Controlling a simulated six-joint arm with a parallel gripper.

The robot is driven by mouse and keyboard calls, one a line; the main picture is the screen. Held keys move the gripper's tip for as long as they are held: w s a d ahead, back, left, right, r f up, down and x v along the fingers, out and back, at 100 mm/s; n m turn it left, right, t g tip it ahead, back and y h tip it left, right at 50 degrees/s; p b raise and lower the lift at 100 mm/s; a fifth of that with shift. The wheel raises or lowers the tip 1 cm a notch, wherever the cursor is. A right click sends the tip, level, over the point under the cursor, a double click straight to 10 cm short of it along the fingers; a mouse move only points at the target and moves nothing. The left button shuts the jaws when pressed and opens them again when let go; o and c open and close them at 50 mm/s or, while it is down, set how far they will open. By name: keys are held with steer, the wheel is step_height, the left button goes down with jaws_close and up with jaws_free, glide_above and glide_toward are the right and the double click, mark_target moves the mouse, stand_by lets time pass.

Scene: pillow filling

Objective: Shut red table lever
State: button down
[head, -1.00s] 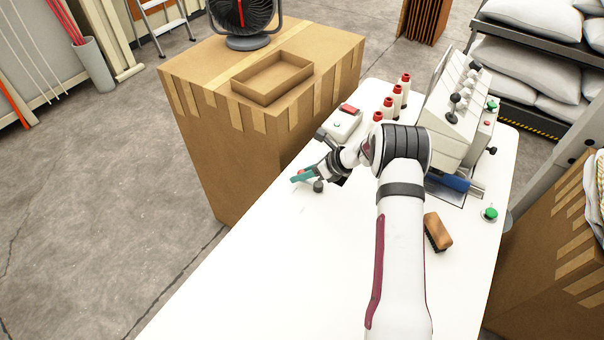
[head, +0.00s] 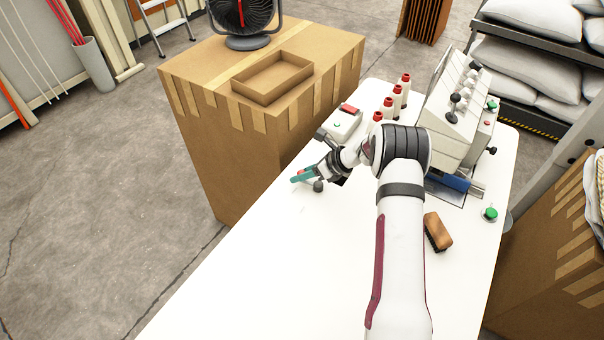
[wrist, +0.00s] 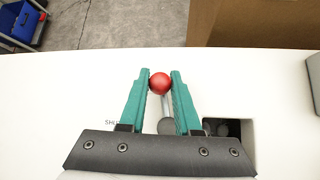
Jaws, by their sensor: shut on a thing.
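The red table lever has a red ball knob (wrist: 160,83) on a thin metal rod, seen in the wrist view. My gripper (wrist: 160,80) has its two teal fingers closed on the knob, one on each side near the fingertips. A dark slot (wrist: 228,128) in the white table lies to the right of the lever, and part of a "SHUT" label shows to the left, half hidden by a finger. In the head view my gripper (head: 303,175) is at the left edge of the table, and the knob is mostly hidden by the fingers.
The white table (head: 270,260) is clear in front. A brush (head: 437,232) lies right of my arm. A white box with a red top (head: 343,123), several red-topped spools (head: 388,106) and a lever console (head: 452,118) stand behind. A large cardboard box (head: 215,150) adjoins the left edge.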

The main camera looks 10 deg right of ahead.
steer(key=n+g, duration=0.1)
steer(key=s+n+g+y, duration=0.1)
steer(key=n, duration=0.1)
steer(key=n+g, duration=0.1)
steer(key=shift+s+a+n, duration=0.3)
steer(key=shift+s+n, duration=0.05)
steer(key=shift+n, duration=0.05)
steer(key=shift+s+n+g+y, duration=0.15)
steer(key=shift+s+n+g, duration=0.25)
steer(key=shift+n+g, duration=0.5)
steer(key=shift+s+n+g+y, duration=0.15)
steer(key=shift+s+n+g, duration=0.2)
steer(key=shift+n+g, duration=0.5)
steer(key=shift+s, duration=0.1)
steer(key=c, duration=0.6)
jaws_free()
step_height(320, 180, up, 4)
steer(key=shift+f, duration=0.2)
steer(key=s+d+r, duration=0.2)
steer(key=d, duration=0.1)
steer(key=s+d+r, duration=0.2)
steer(key=d+r, duration=0.1)
steer(key=s+d+r, duration=0.2)
steer(key=d, duration=0.1)
steer(key=shift+s+d+r, duration=0.25)
steer(key=shift+d, duration=0.1)
